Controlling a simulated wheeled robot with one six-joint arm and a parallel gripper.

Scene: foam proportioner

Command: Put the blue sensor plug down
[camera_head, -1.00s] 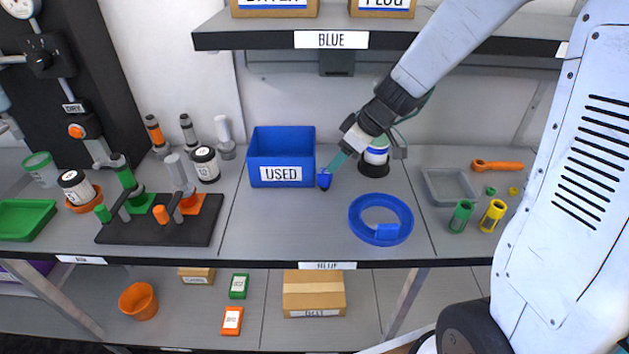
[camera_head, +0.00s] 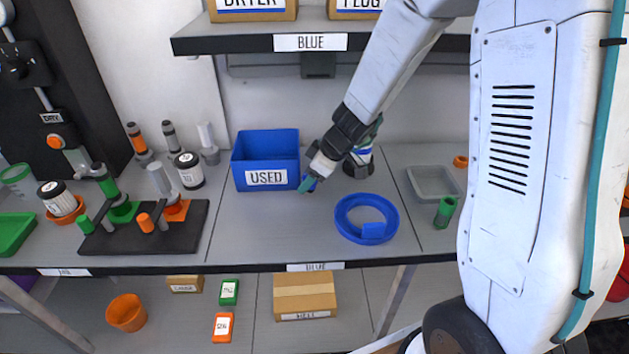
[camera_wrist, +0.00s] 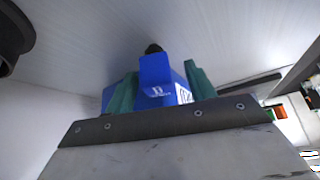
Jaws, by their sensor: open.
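The blue sensor plug (camera_wrist: 157,78), with a black tip, shows between the two green fingers of my gripper (camera_wrist: 160,88) in the wrist view. In the head view my gripper (camera_head: 309,185) is low over the grey bench, just right of the blue USED bin (camera_head: 266,178). Only a little of the plug (camera_head: 308,182) shows there, partly hidden by the fingers. The jaws are open, with the plug still between them. I cannot tell whether a finger touches it.
A blue ring tray (camera_head: 345,222) with a blue block in it lies to the front right. A dark-based bottle (camera_head: 359,166) stands close behind my gripper. The BLUE shelf (camera_head: 365,42) overhangs the back. Bench in front of the bin is clear.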

